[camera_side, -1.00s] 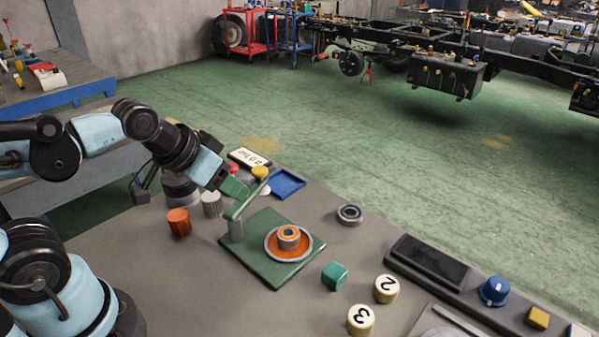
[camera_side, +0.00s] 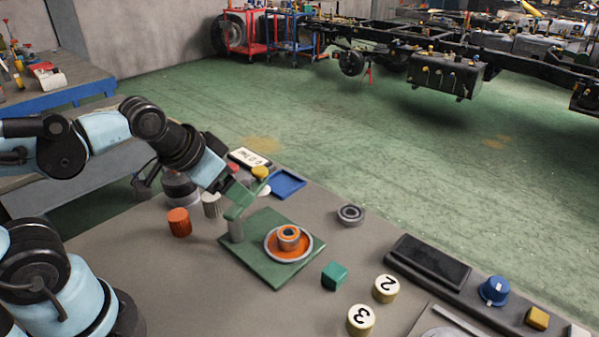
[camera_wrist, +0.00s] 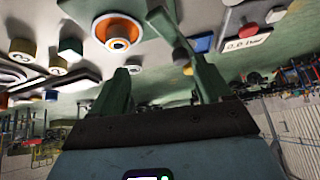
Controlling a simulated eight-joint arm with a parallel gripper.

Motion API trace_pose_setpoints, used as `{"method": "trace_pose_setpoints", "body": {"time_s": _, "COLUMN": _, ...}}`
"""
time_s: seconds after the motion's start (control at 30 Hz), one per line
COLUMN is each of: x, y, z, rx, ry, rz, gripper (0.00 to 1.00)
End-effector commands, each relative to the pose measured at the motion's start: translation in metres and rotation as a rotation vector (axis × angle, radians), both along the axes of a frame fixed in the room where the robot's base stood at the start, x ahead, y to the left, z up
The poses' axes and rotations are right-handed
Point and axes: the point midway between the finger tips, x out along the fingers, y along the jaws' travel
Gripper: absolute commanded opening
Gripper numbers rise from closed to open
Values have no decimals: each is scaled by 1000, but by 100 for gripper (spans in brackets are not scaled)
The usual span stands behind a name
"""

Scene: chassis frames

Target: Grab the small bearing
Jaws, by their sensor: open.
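A small grey ring-shaped bearing (camera_side: 350,214) lies flat on the grey bench, right of the green plate (camera_side: 262,268) in the side view.
A teal cube (camera_side: 335,276) and cream knobs marked 2 (camera_side: 386,289) and 3 (camera_side: 360,320) stand in front. A blue tray (camera_side: 288,184) lies behind the plate. Orange (camera_side: 179,222) and grey knobs (camera_side: 211,204) stand left. The bench around the bearing is clear.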

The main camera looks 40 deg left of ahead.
Motion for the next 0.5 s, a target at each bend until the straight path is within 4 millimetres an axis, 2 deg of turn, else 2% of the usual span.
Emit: {"method": "trace_pose_setpoints", "body": {"time_s": 0.5, "x": 32, "y": -40, "z": -27, "rx": 672, "ry": 309, "rz": -692, "gripper": 78}}
